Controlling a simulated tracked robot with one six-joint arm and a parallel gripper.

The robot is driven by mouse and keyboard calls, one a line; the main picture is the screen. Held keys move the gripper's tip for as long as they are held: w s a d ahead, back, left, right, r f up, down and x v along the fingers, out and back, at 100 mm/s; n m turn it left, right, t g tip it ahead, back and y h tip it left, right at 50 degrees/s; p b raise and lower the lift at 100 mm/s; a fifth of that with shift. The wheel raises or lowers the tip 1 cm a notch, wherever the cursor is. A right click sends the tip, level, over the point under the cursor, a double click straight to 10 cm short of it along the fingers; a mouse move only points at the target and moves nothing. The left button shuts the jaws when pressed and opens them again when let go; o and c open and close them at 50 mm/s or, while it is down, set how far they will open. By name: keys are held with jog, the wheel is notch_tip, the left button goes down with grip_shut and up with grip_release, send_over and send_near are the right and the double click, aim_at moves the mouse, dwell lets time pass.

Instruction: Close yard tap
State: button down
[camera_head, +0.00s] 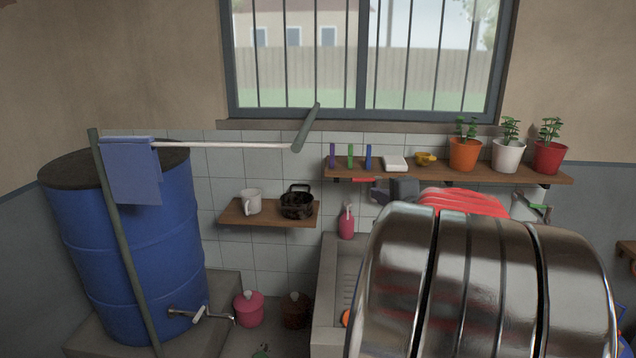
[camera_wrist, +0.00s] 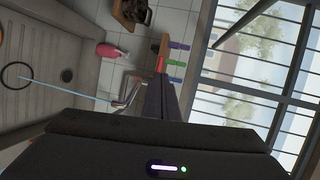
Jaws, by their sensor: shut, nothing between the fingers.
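The metal tap (camera_wrist: 130,92) sticks out from the tiled wall over the sink (camera_wrist: 38,65) in the wrist view. A thin blue stream of water (camera_wrist: 65,90) runs from its spout into the sink. A red piece (camera_wrist: 161,64), which looks like the tap's handle, shows at my fingertips; it also shows under the shelf in the head view (camera_head: 363,180). My gripper (camera_wrist: 160,82) is shut and empty, close to the red piece; I cannot tell whether they touch. In the head view my gripper (camera_head: 388,192) is just right of it, and my arm hides the tap body.
A shelf (camera_head: 450,172) with potted plants and small items runs above the tap. A pink soap bottle (camera_head: 346,222) stands by the sink. A lower shelf (camera_head: 270,218) holds a mug and a dark pot. A blue barrel (camera_head: 130,250) with its own spigot stands at left.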

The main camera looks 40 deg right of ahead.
aim_at(356, 179)
jog(key=shift+s+d+m+h, duration=0.3)
jog(key=shift+s+d, duration=0.1)
jog(key=shift+d, duration=0.2)
jog(key=shift+w, duration=0.15)
jog(key=x, duration=1.3)
jog(key=shift+w+d+f, duration=0.15)
jog(key=shift+w, duration=0.25)
jog(key=shift+w, duration=0.9)
jog(key=shift+w+d, duration=0.1)
jog(key=shift+w, duration=0.15)
